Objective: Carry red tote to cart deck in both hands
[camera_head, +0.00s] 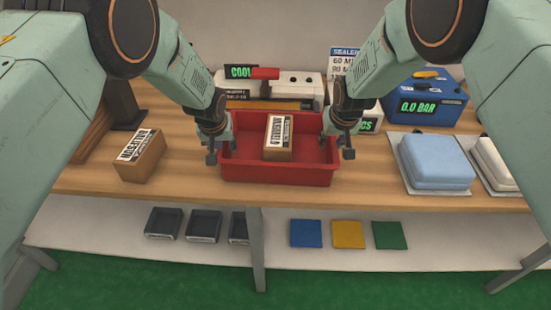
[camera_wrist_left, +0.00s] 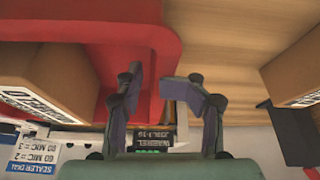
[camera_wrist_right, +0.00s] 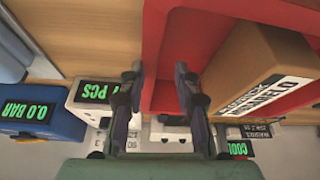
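The red tote (camera_head: 275,174) stands level on the wooden table, with a labelled brown box (camera_head: 278,152) inside. My left gripper (camera_head: 222,151) is at its left wall and my right gripper (camera_head: 335,146) at its right wall. In the left wrist view, the fingers (camera_wrist_left: 151,88) are apart on either side of the tote's rim (camera_wrist_left: 168,45). In the right wrist view, the fingers (camera_wrist_right: 159,75) are also apart, with the red wall (camera_wrist_right: 153,35) between them. Contact with the walls cannot be made out. No cart deck shows.
Another brown box (camera_head: 145,160) sits left of the tote. A white device (camera_head: 312,85) stands behind it; a blue gauge unit (camera_head: 425,105) and a light blue pad (camera_head: 437,160) are to the right. Dark trays (camera_head: 164,222) and coloured squares (camera_head: 348,234) lie on the lower shelf.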

